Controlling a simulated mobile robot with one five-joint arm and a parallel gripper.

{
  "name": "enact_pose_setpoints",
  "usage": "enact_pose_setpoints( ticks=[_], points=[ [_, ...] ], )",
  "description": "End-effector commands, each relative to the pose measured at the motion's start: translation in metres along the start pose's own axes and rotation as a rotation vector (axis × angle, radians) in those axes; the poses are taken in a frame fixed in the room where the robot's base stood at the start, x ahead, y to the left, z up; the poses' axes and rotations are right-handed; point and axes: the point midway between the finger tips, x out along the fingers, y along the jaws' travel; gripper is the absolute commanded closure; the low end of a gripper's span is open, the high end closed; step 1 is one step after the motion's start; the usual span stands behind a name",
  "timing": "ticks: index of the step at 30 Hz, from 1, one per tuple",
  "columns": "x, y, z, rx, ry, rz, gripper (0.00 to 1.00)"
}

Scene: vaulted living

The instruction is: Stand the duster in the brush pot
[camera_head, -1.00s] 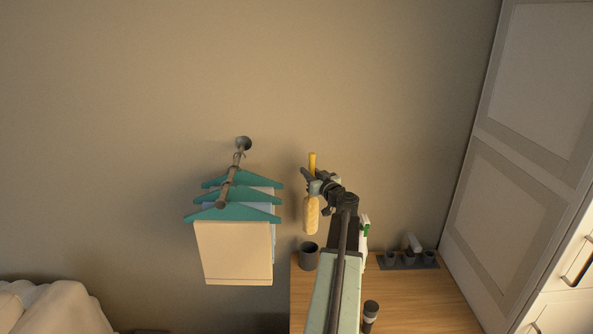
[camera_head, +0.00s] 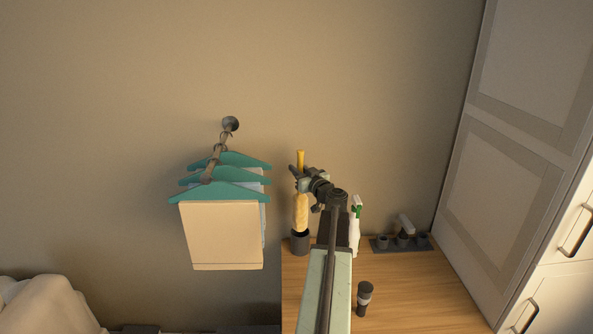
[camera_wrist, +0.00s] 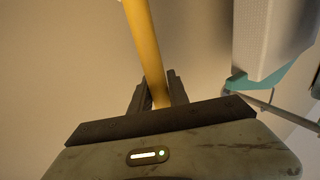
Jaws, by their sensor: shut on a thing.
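The duster has a yellow handle and a pale yellow fluffy head (camera_head: 301,212). It hangs upright, head down, with the handle pointing up. My gripper (camera_head: 299,178) is shut on the handle, and the wrist view shows the yellow handle (camera_wrist: 146,50) between the two dark fingers (camera_wrist: 157,92). The brush pot (camera_head: 299,243) is a dark grey cup on the wooden table, at its left edge. The lower end of the duster head lines up with the pot's mouth. I cannot tell how far inside the rim it is.
A wall rail (camera_head: 216,155) with teal hangers (camera_head: 218,192) and cloths is left of the duster. On the wooden table (camera_head: 420,295) are a white and green bottle (camera_head: 355,225), a dark jar (camera_head: 364,298) and a dark rack with cups (camera_head: 402,243). A white cabinet (camera_head: 520,150) stands at right.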

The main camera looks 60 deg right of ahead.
Motion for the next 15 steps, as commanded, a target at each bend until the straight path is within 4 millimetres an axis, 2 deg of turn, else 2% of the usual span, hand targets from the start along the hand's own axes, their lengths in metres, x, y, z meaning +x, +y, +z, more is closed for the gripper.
enact_pose_setpoints(
  ticks=[1, 15],
  points=[
    [0.0, 0.0, 0.01, 0.0, 0.0, 0.0, 1.0],
    [0.0, -0.001, 0.053, 0.0, 0.0, -0.001, 1.0]
  ],
)
